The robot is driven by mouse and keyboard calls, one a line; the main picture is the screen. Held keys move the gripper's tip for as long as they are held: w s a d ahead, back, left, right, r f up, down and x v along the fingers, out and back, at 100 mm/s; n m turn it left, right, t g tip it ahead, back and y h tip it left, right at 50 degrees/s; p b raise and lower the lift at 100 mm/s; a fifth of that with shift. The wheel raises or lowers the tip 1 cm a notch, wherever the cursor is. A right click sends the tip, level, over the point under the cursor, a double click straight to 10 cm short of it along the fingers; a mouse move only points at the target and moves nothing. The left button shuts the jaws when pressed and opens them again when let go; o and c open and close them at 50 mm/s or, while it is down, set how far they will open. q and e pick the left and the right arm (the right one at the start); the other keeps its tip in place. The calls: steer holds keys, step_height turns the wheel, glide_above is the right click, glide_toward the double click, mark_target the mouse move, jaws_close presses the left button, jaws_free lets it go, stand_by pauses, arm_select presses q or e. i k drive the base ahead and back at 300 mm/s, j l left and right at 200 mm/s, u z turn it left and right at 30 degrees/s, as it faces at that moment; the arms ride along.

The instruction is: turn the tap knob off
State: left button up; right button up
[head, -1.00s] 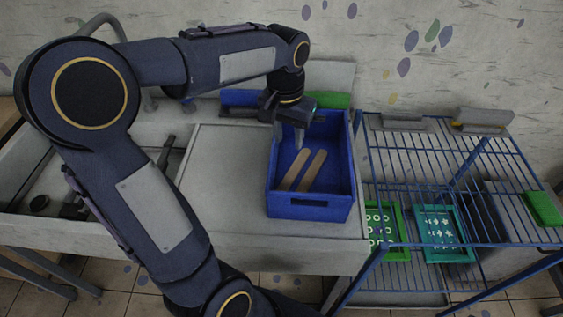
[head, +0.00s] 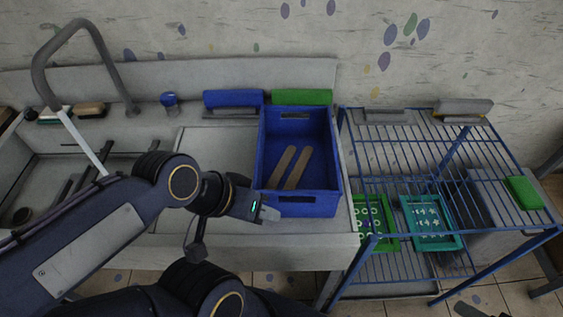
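A blue-topped knob (head: 168,99) stands on the back ledge of the sink unit, right of the grey curved tap (head: 97,40). A thin white streak (head: 82,142) runs down from the tap's spout into the sink, like running water. My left gripper (head: 268,213) is low in front of the blue crate, to the right of the knob and well apart from it. It appears to hold nothing, but its finger gap cannot be made out. My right gripper is not clearly in view.
The blue crate (head: 318,203) holds two brown sticks. A blue block (head: 233,98) and a green block (head: 301,97) stand behind it. A blue wire rack (head: 400,180) is at the right. The grey counter (head: 215,150) left of the crate is clear.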

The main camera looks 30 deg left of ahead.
mark_target(168, 99)
steer(key=u, duration=2.3)
